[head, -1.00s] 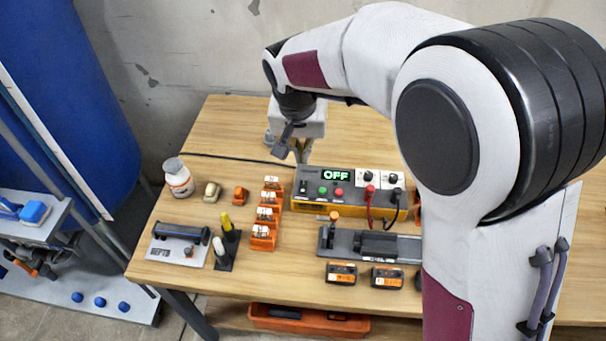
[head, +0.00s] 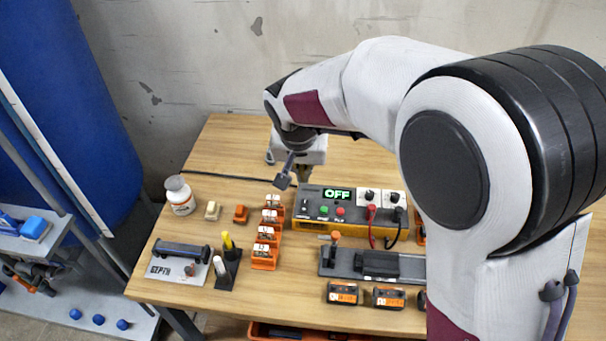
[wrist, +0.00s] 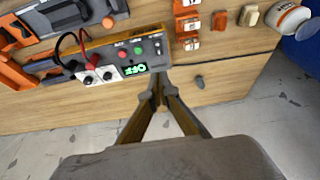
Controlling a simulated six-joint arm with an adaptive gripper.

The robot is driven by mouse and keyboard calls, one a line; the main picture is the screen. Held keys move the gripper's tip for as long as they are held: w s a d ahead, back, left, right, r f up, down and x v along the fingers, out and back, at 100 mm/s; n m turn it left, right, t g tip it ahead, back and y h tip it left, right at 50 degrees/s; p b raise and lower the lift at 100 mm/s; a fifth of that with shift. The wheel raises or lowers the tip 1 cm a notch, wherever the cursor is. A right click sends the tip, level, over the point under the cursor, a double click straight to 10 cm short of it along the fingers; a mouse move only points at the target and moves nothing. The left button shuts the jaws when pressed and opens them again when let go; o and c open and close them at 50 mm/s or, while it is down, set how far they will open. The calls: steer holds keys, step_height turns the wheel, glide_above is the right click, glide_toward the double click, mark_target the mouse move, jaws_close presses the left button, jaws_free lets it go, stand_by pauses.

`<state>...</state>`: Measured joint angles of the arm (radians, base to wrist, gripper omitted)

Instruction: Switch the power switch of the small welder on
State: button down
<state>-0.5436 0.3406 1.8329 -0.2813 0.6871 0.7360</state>
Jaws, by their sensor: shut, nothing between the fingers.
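The small welder (head: 365,226) is a grey and yellow box on the wooden bench. Its lit display (head: 337,194) reads OFF. A small dark switch (head: 305,203) is at the left end of its panel, beside a green button (head: 324,210) and a red button (head: 340,211). My gripper (head: 303,178) is shut and empty, just behind the welder's back left corner. In the wrist view, my gripper's fingertips (wrist: 158,74) meet beside the welder's end (wrist: 152,57), near the switch (wrist: 157,46). I cannot tell whether they touch it.
Red and black cables (head: 372,222) plug into the welder's right side. Orange holders (head: 265,246) stand in a row to its left. A grey fixture (head: 340,261) lies in front. A white bottle (head: 180,196) stands far left. The bench behind the welder is clear.

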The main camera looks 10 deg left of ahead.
mark_target(306, 200)
steer(key=shift+s+x, duration=0.2)
steer(key=shift+x, duration=2.95)
steer(key=shift+s+x, duration=0.2)
steer(key=shift+x, duration=2.95)
steer(key=shift+f, duration=0.15)
steer(key=shift+w+d+f, duration=0.1)
